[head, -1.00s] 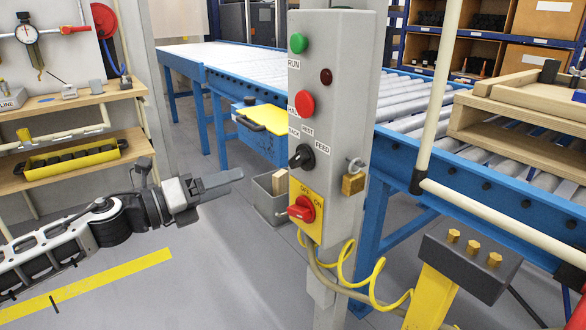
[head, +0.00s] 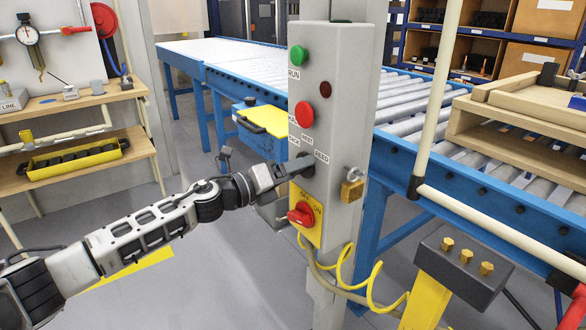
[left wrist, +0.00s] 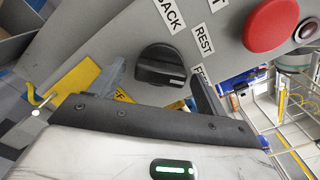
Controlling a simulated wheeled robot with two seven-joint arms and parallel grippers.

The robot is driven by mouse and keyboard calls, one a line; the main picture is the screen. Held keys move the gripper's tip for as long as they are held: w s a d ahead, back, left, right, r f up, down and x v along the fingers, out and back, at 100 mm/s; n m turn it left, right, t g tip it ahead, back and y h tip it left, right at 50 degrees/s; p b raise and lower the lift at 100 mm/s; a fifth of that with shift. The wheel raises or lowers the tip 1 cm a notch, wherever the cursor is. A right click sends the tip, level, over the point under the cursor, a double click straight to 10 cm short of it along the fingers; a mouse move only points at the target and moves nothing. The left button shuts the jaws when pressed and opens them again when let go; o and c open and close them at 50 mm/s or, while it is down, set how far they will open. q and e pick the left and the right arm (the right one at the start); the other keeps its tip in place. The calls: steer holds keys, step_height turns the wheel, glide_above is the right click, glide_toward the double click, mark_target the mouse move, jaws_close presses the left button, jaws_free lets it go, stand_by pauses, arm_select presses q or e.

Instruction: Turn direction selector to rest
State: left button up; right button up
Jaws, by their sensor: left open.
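The direction selector is a black rotary knob (left wrist: 160,66) on the grey control box (head: 335,120), beside the labels BACK, REST and FEED. In the left wrist view its white mark is on the side nearest the partly hidden FEED label. In the left wrist view the open left gripper (left wrist: 158,75) has one finger on each side of the knob, with gaps visible; I cannot tell contact. My right gripper is not in view.
Above the selector are a green button (head: 298,55) and a red button (head: 304,114). Below it is a red switch (head: 301,214) on a yellow plate. A padlock (head: 352,188) hangs on the box's right side. A blue roller conveyor (head: 470,190) stands behind.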

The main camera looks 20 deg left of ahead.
arm_select(q)
steer(key=shift+w+d, duration=0.1)
steer(key=shift+d, duration=0.05)
steer(key=c, duration=1)
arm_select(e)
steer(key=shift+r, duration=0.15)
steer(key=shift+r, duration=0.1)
arm_select(q)
steer(key=shift+r+n+p, duration=0.15)
steer(key=shift+n+p, duration=3.35)
steer(key=shift+n, duration=0.8)
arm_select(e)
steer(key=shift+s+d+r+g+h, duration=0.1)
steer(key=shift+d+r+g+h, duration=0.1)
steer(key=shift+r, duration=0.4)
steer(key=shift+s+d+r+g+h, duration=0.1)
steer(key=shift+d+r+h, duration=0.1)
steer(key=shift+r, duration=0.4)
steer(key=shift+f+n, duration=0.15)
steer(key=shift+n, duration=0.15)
